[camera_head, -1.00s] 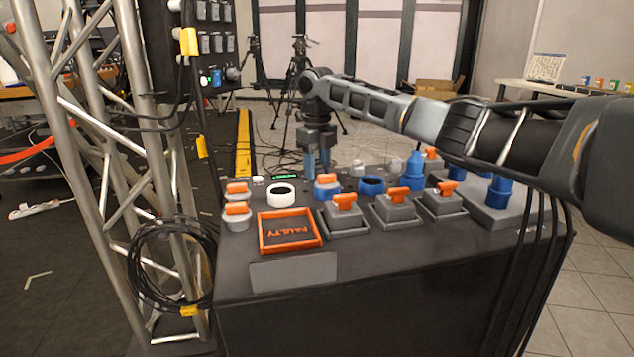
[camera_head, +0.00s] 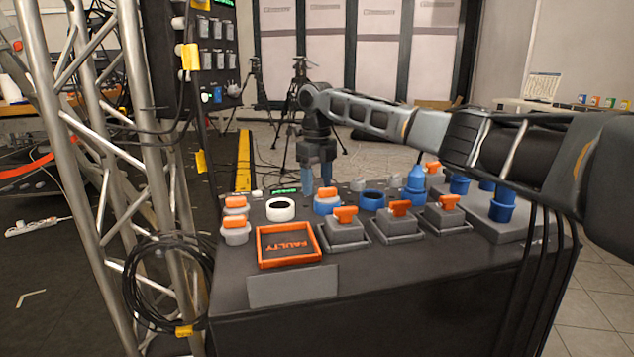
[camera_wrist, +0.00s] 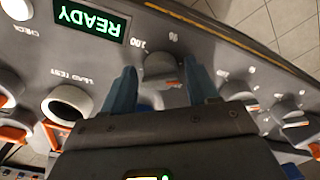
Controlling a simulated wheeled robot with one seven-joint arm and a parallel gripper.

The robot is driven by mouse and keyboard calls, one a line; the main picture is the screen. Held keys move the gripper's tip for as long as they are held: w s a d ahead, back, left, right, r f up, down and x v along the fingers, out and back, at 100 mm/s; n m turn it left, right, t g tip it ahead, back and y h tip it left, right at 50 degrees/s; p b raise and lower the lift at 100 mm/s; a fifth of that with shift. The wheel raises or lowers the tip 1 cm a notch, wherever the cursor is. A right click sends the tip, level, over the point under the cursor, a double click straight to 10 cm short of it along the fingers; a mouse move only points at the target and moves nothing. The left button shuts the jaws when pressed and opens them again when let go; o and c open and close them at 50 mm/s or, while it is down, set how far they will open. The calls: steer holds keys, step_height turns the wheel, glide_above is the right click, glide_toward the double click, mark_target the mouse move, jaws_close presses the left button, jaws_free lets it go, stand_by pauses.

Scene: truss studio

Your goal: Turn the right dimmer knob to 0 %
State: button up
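A grey dimmer knob (camera_wrist: 163,67) stands on the console between the blue fingers of my gripper (camera_wrist: 157,85), with "100" and "%" marks beside it in the wrist view. My gripper is open, with a finger on each side of the knob and narrow gaps visible; contact is not clear. In the head view my gripper (camera_head: 317,176) points down at the console's far edge, and the knob between its fingers cannot be made out. Two more grey knobs, a middle one (camera_wrist: 236,91) and one farther right (camera_wrist: 290,113), show in the wrist view.
A green "READY" display (camera_wrist: 91,18) is left of the knob. A white ring (camera_head: 281,210), blue ring (camera_head: 373,200), orange-topped switches (camera_head: 345,222) and blue connectors (camera_head: 416,182) crowd the console. A metal truss (camera_head: 75,130) stands left.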

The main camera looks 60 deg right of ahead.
steer(key=shift+o, duration=0.5)
step_height(320, 180, up, 8)
steer(key=shift+f+p, duration=0.15)
steer(key=shift+p, duration=0.6)
